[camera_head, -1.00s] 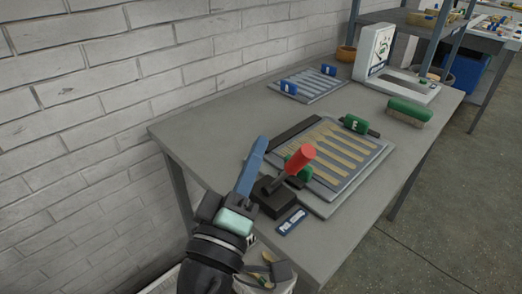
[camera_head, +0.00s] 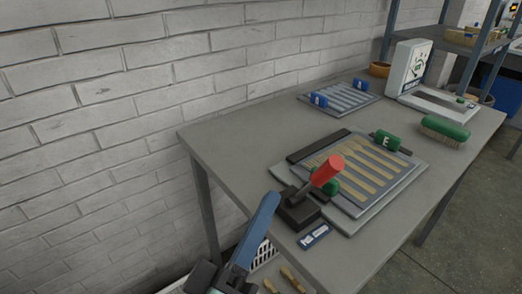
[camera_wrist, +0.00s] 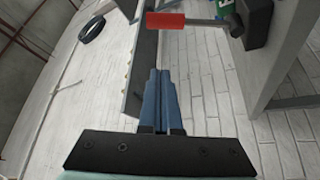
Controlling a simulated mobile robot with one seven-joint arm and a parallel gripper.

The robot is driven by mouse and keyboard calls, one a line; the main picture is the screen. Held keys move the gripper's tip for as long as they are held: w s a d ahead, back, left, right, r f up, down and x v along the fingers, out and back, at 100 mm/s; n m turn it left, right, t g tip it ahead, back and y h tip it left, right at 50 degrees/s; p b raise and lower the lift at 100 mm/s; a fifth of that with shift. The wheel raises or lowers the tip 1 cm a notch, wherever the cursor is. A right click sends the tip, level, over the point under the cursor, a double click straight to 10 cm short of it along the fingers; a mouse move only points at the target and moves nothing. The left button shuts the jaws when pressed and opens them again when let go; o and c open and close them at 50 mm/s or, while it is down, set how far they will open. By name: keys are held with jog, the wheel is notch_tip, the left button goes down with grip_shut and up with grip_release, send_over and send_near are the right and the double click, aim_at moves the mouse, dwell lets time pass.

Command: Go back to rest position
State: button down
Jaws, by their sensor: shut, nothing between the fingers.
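In the wrist view the fingers (camera_wrist: 158,85) also lie side by side. A lever with a red handle (camera_head: 327,170) rises from a black block (camera_head: 296,209) on the table, to the right of my gripper and apart from it. The red handle shows in the wrist view (camera_wrist: 166,20) as well. The press tray (camera_head: 404,180) holds several wooden spoon shapes.
The grey table (camera_head: 240,120) stands by a white brick wall. It carries a second tray with blue tags (camera_head: 345,97), a green brush (camera_head: 445,129) and a white stand (camera_head: 410,65).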

jog(key=w+r+m+t+y, duration=0.35)
jog(key=r+m, duration=0.25)
jog(key=r, duration=0.9)
jog(key=s+r+t+y+p, duration=0.2)
jog(key=r+p, duration=1.2)
jog(key=r, duration=0.8)
jog(key=s+a+r+t+y+p, duration=0.1)
jog(key=s+r+t+y+p, duration=0.2)
jog(key=r+p, duration=1.2)
notch_tip(320, 180, up, 7)
jog(key=shift+s+r+m+y, duration=0.1)
jog(key=shift+s+m+y, duration=0.3)
jog(key=shift+s+y, duration=0.15)
jog(key=shift+a, duration=0.1)
